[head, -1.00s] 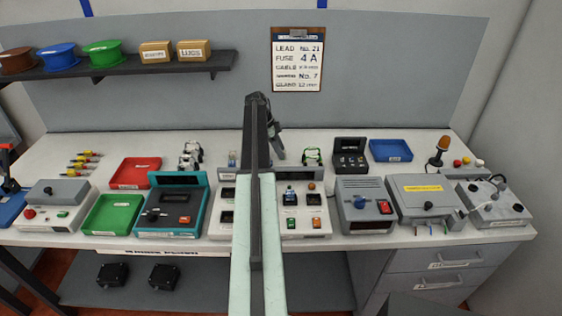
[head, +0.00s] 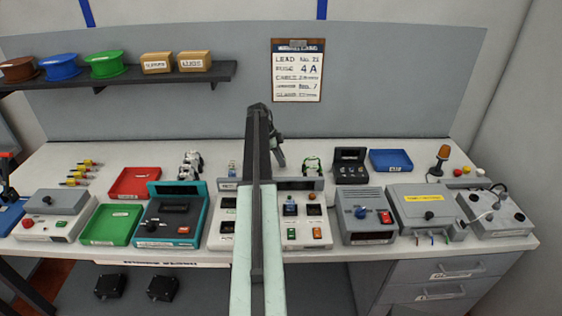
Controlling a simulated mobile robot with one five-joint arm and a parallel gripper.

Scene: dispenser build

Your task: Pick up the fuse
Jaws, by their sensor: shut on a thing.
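My gripper (head: 279,160) shows small and dark behind the top of my raised arm, above the back of the bench. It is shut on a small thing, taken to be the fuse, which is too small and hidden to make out. A card (head: 298,72) on the back wall reads "FUSE 4 A" among other lines. A white device (head: 306,232) with coloured switches stands below the gripper in the picture, partly hidden by my arm.
A teal device (head: 171,216), a grey device (head: 366,216) and a grey box with a yellow label (head: 424,200) line the bench front. Red (head: 134,184), green (head: 110,225) and blue (head: 390,160) trays lie around them. A shelf (head: 120,78) holds spools and boxes.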

